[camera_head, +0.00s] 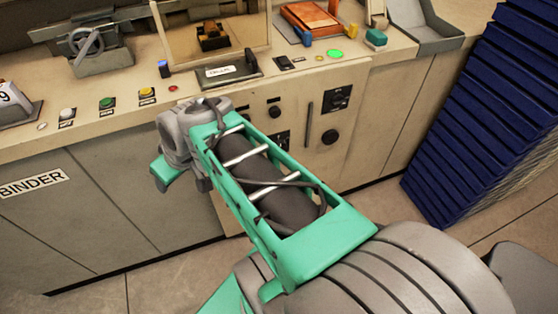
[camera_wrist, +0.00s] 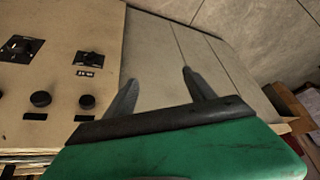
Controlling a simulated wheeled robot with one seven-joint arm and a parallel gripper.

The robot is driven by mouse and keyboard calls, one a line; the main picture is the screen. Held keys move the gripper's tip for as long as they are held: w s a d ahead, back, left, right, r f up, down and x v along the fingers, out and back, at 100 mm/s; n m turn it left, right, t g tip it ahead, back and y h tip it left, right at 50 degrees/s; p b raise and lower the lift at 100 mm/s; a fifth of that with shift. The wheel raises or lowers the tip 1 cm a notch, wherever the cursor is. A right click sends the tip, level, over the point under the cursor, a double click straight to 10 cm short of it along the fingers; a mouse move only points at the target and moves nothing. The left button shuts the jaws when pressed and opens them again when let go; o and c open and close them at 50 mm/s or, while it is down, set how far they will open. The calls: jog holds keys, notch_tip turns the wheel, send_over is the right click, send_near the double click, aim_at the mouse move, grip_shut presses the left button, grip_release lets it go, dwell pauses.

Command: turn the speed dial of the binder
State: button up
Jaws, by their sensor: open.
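The binder is a beige machine with a front panel (camera_head: 302,125) below its worktop. The panel carries round black knobs, including a lower right one (camera_head: 330,137) and an upper left one (camera_head: 274,112), plus black switch plates. The labels are too small to read, so I cannot tell which is the speed dial. In the wrist view, two black knobs (camera_wrist: 41,99) (camera_wrist: 87,101) sit left of my gripper (camera_wrist: 161,76). My gripper is open and empty, its fingers apart in front of grey cabinet doors, touching no knob.
The worktop (camera_head: 120,125) holds coloured buttons, including a green one (camera_head: 106,102), and a clear guard frame (camera_head: 212,40). Grey cabinet doors with a BINDER label (camera_head: 32,184) lie left. A dark blue stack (camera_head: 490,110) stands right. Floor shows in front of the cabinets.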

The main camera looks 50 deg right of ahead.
jog(key=w+d+f+t+b, duration=0.3)
jog(key=d+f+b, duration=0.55)
jog(key=f, duration=0.45)
jog(key=m+t+h+b, duration=0.7)
jog(key=h+b, duration=0.3)
jog(key=b, duration=1.2)
send_near(281, 147)
jog(key=w, duration=0.1)
jog(key=x, duration=0.7)
jog(key=shift+w+d+b, duration=0.15)
jog(key=shift+d+b, duration=0.15)
jog(key=shift+d, duration=0.05)
jog(key=shift+c, duration=0.5)
jog(key=c, duration=1.2)
